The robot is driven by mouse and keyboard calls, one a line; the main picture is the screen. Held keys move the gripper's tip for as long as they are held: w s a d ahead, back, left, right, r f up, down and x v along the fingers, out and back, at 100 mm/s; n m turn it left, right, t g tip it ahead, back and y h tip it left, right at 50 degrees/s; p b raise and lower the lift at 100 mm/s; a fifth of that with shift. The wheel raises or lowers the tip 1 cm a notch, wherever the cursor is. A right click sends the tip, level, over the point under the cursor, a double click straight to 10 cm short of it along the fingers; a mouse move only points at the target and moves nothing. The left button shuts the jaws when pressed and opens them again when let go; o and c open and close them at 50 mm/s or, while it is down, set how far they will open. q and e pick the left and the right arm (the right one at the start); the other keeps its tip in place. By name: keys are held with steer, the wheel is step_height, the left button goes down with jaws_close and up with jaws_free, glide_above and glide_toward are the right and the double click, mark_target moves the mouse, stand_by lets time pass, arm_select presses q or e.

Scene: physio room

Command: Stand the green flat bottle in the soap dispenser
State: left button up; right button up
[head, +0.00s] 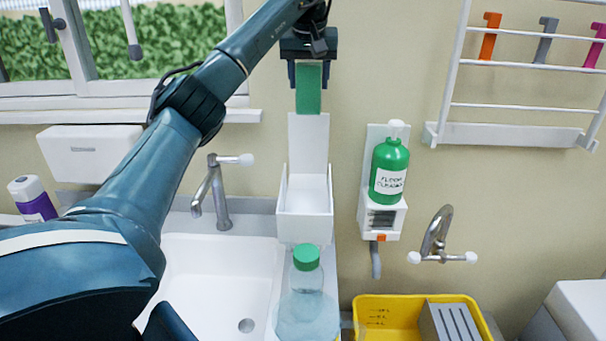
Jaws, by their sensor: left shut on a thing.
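My left gripper (308,76) points down at the upper middle and is shut on the green flat bottle (308,98). The box looks empty. The bottle overlaps the top of the back plate in the picture; I cannot tell the gap in depth. My right gripper is not in view.
A green floor cleaner bottle (389,172) stands in a white wall unit to the right. A clear bottle with a green cap (307,300) stands below the holder. A tap (214,192) and sink (215,280) are left; a yellow crate (375,302) is at lower right.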

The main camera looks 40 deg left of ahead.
mark_target(308, 114)
arm_select(q)
step_height(308, 114, down, 18)
steer(key=shift+r, duration=0.1)
stand_by(0.4)
steer(key=o, duration=1.1)
steer(key=b+v, duration=0.1)
steer(key=v, duration=1.1)
